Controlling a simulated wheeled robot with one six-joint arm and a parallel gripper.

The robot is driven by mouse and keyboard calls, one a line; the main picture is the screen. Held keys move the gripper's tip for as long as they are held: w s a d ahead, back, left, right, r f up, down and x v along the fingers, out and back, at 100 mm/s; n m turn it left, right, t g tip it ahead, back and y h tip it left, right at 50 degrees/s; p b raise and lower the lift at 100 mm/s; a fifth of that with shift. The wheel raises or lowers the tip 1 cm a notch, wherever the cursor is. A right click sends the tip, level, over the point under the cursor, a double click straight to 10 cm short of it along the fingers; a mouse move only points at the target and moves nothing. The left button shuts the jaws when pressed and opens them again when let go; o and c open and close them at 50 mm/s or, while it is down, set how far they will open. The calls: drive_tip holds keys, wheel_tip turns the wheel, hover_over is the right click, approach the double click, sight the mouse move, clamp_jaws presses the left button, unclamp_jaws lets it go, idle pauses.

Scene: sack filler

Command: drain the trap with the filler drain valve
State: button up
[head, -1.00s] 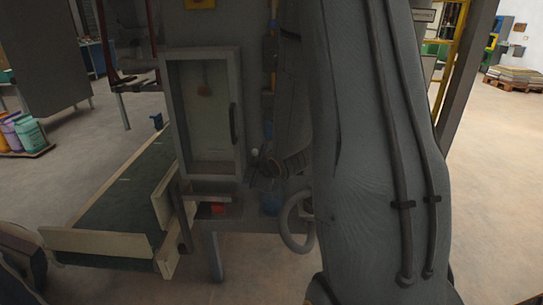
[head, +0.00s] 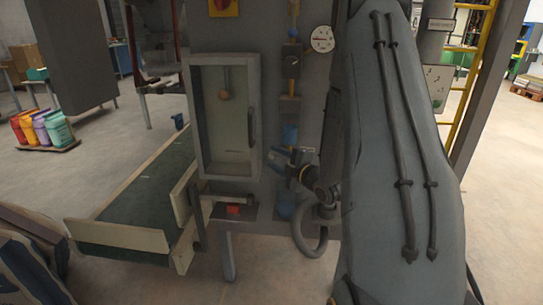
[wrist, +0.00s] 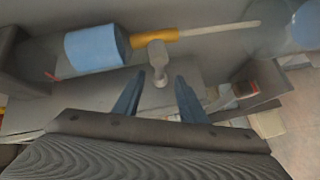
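My gripper (wrist: 159,78) is open in the wrist view, with blue fingers apart. A small grey T-shaped handle (wrist: 157,56), which looks like the drain valve, shows between and just beyond the fingertips; no contact is visible, and depth is hard to judge. A blue cylinder (wrist: 93,49), perhaps the trap, lies left of it, joined to a yellow pipe (wrist: 190,34). The handle cannot be made out there.
A glazed cabinet door (head: 226,110) is left of my gripper, a red button (head: 233,210) below it. A gauge (head: 323,39) sits above. A conveyor (head: 150,190) is at left, sacks (head: 35,262) front left. My arm hides the panel's right side.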

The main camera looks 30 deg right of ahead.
sight(273, 157)
drive_tip(key=shift+w+a+f, duration=0.1)
drive_tip(key=shift+w+a, duration=0.05)
drive_tip(key=shift+w, duration=0.6)
drive_tip(key=shift+w+a+f, duration=0.1)
drive_tip(key=shift+w, duration=0.65)
drive_tip(key=shift+c, duration=0.5)
clamp_jaws()
